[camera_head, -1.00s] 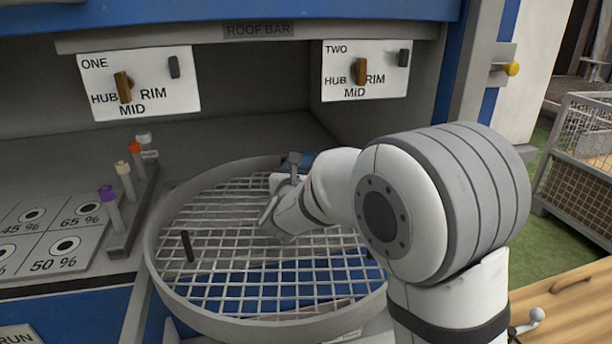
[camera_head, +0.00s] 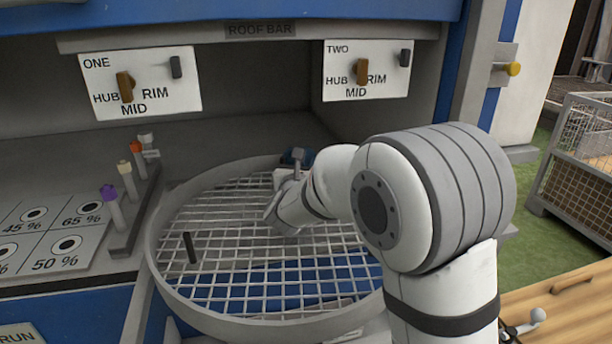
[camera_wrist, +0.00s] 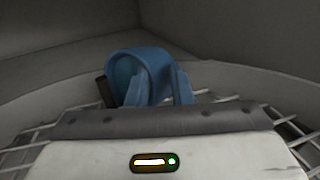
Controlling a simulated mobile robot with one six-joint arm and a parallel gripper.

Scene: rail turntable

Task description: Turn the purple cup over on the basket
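No cup that looks purple shows. A blue, cup-like round thing (camera_wrist: 147,68) lies tilted in the wrist view, its open end toward the left and the camera. A small blue patch of it (camera_head: 298,156) shows at the far rim in the head view, mostly hidden by my gripper. The round wire basket (camera_head: 160,255) has a grey rim and an open grid. My gripper (camera_head: 279,187) is low over the far middle of the grid. Two blue finger-like shapes (camera_wrist: 159,90) overlap the blue thing in the wrist view; whether they grip it is unclear.
A dark peg (camera_head: 189,247) stands on the grid at left. A rack with purple-, cream- and orange-topped tubes (camera_head: 126,180) stands left of the basket. Panels ONE (camera_head: 140,84) and TWO (camera_head: 366,70) hang behind. A wooden surface (camera_head: 565,310) is at lower right.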

